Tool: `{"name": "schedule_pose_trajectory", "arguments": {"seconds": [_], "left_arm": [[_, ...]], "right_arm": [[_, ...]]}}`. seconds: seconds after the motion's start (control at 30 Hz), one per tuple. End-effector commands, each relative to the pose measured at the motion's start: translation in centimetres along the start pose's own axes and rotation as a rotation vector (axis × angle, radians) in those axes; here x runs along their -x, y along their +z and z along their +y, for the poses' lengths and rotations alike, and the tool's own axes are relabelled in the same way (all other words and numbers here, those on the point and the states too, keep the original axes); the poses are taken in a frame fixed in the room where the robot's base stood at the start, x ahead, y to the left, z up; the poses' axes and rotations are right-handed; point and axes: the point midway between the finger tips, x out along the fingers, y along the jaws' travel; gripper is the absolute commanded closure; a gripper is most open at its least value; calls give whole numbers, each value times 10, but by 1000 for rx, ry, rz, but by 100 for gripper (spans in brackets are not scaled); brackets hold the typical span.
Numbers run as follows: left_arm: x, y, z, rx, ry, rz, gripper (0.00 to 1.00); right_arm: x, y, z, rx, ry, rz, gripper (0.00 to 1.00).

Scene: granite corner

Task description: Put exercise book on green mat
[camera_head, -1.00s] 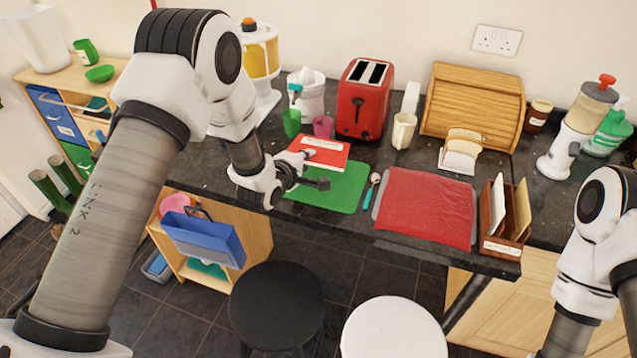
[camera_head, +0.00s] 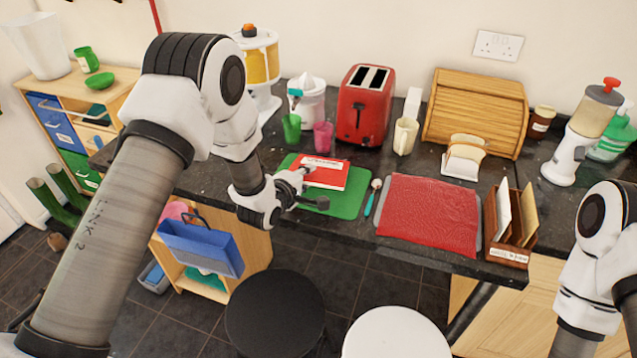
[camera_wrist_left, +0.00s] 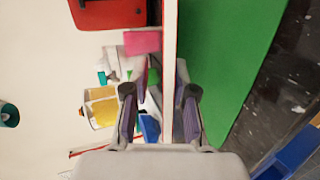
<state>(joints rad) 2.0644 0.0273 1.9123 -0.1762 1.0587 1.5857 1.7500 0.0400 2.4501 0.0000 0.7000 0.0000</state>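The red exercise book (camera_head: 325,175), with a white label, lies over the back part of the green mat (camera_head: 345,204) in the head view. In the left wrist view the book (camera_wrist_left: 170,60) shows edge-on, close along the mat (camera_wrist_left: 225,60); I cannot tell whether it rests fully flat. My left gripper (camera_head: 312,188) is at the book's left front side. In the wrist view its two fingers (camera_wrist_left: 160,105) stand apart on either side of the book's edge, with a visible gap on the red cover's side. My right gripper is out of view; only its arm shows.
A teal-handled spoon (camera_head: 372,197) lies right of the mat, beside a red cloth (camera_head: 430,215) on a tray. Green (camera_head: 291,128) and pink (camera_head: 323,136) cups and a red toaster (camera_head: 365,105) stand behind. A letter rack (camera_head: 508,250) stands at right.

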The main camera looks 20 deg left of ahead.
Motion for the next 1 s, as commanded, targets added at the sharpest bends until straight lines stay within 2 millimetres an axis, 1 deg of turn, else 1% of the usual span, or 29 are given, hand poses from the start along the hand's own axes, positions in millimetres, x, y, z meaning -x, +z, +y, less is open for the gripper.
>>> {"name": "schedule_pose_trajectory", "arguments": {"seconds": [0.03, 0.13, 0.4, 0.5, 0.6, 0.87, 0.93, 1.0], "left_arm": [[7, 0, 3, 1, -2, 0, 75], [22, 0, 4, 1, -2, 0, 75], [61, 0, 2, 1, -2, 1, 75], [72, 0, 2, 1, -1, 1, 75], [75, 0, 1, 0, 0, 0, 75], [76, 0, 2, 0, 1, 0, 75], [81, 0, 11, 0, 1, 0, 75], [92, 0, 25, 0, 2, 1, 75]], "right_arm": [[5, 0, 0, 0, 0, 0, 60], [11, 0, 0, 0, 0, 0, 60], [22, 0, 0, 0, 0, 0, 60], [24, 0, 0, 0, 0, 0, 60], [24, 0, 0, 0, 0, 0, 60], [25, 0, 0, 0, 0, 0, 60], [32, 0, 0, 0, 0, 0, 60], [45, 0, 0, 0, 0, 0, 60]]}}
